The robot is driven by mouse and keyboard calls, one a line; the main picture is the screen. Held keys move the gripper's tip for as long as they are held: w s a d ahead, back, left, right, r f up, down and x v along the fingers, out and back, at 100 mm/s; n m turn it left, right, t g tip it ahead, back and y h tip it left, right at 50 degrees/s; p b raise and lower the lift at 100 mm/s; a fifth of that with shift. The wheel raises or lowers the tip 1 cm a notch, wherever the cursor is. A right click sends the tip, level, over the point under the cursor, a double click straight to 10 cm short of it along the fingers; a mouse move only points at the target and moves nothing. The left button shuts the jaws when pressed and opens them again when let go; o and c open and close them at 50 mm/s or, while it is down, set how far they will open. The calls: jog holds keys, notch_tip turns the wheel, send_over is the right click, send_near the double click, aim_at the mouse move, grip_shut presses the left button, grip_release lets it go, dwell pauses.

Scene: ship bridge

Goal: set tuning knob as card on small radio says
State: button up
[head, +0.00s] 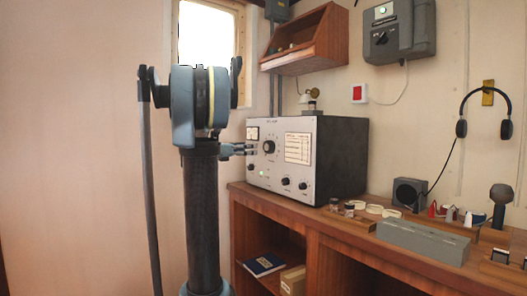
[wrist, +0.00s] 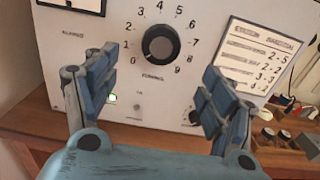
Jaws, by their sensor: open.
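The radio (head: 342,157) is a dark box with a pale front panel on the wooden counter. Its black tuning knob (wrist: 161,44) sits in a ring of digits from 0 to 9 in the wrist view. A pale mark on the knob seems to point lower left, near 0. A white card (wrist: 262,58) is on the panel right of the knob, with rows that seem to end in 2-5, 2-2, 3-3 and 4-2; its words are blurred. My gripper (wrist: 158,88) is open and empty, facing the panel, its fingers apart to either side below the knob. It also shows in the head view (head: 240,149).
Smaller knobs (head: 286,182) line the panel's lower edge. A grey case (head: 423,241), a small speaker (head: 408,193) and several small items stand on the counter to the right. Headphones (head: 484,112) hang on the wall. A wooden shelf (head: 306,45) is above the radio.

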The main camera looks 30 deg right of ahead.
aim_at(266, 148)
jog(key=d, duration=1)
jog(key=shift+w+d, duration=0.2)
jog(key=shift+w, duration=0.15)
